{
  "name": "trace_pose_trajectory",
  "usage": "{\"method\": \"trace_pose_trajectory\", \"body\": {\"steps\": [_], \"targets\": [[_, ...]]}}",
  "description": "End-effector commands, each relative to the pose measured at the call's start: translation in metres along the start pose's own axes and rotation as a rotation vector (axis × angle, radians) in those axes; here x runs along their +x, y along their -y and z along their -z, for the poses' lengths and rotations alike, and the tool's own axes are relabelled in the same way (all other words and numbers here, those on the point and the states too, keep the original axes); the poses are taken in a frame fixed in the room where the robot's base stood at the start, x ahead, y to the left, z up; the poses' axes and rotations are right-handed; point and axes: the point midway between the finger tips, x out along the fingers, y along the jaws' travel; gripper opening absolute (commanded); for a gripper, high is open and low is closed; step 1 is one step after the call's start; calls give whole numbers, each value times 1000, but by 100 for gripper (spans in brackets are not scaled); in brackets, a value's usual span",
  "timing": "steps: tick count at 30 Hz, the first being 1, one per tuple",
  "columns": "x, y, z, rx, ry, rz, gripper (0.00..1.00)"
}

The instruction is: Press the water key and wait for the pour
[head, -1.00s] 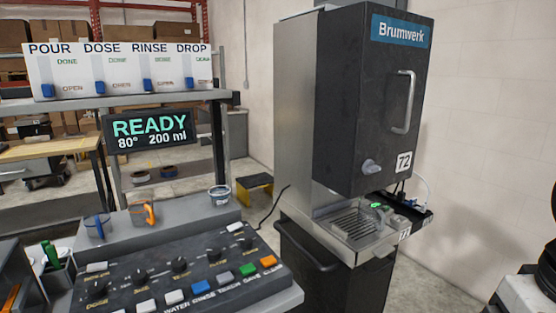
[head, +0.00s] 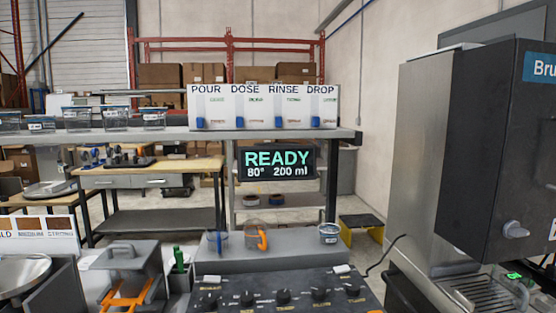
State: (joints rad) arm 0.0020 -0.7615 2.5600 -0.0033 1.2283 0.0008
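The dark control panel (head: 262,299) is at the bottom middle, with a row of black knobs and a white key near each back corner. Its front row of keys, where the water key is, lies below the picture's edge. The display (head: 276,162) above it reads READY, 80°, 200 ml. The dark-fronted dispenser (head: 487,170) is at the right, partly cut off, with a drip grate (head: 482,294) and a small green light at its foot. No pour is visible. My gripper is not in view.
A board with POUR, DOSE, RINSE and DROP sliders (head: 264,107) stands on the shelf (head: 180,136). Blue and orange jugs and a small tub (head: 328,233) sit on the grey ledge behind the panel. A lidded grey container (head: 122,264) is at lower left. A yellow step stool (head: 361,229) stands behind.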

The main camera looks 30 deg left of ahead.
Motion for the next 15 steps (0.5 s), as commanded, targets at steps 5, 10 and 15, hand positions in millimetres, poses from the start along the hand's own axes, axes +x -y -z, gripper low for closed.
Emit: {"method": "trace_pose_trajectory", "body": {"steps": [5,10,15], "targets": [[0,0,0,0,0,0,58],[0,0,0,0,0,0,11],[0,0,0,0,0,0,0]]}}
